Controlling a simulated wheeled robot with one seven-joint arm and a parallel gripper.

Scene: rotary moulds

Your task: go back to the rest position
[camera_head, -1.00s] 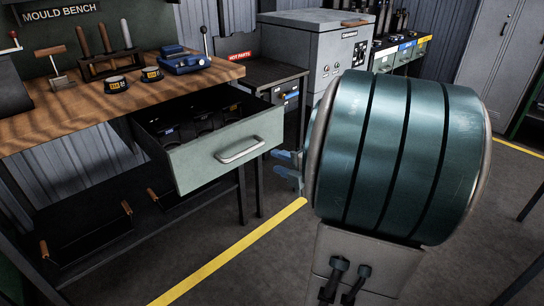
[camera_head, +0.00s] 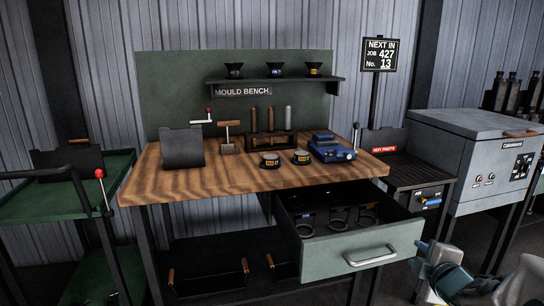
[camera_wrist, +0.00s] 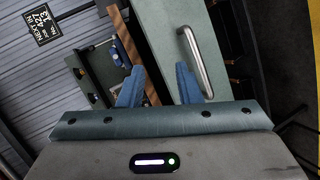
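My gripper (camera_wrist: 159,70) shows in the wrist view with its two blue fingers spread apart and nothing held between them. Part of my arm shows at the lower right of the head view. The mould bench drawer (camera_head: 362,244) stands open, with several dark ring-shaped holders inside. Its metal handle (camera_head: 370,256) also shows in the wrist view (camera_wrist: 195,60), beyond the right finger and not between the fingers. How far my gripper is from the handle is hard to tell.
The wooden bench top (camera_head: 200,182) carries two dark cups, a blue device (camera_head: 333,148) and a tool rack. A shelf (camera_head: 275,80) holds three cups. A green cart (camera_head: 62,200) stands left; a hot parts stand (camera_head: 408,172) and grey cabinet (camera_head: 478,150) stand right.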

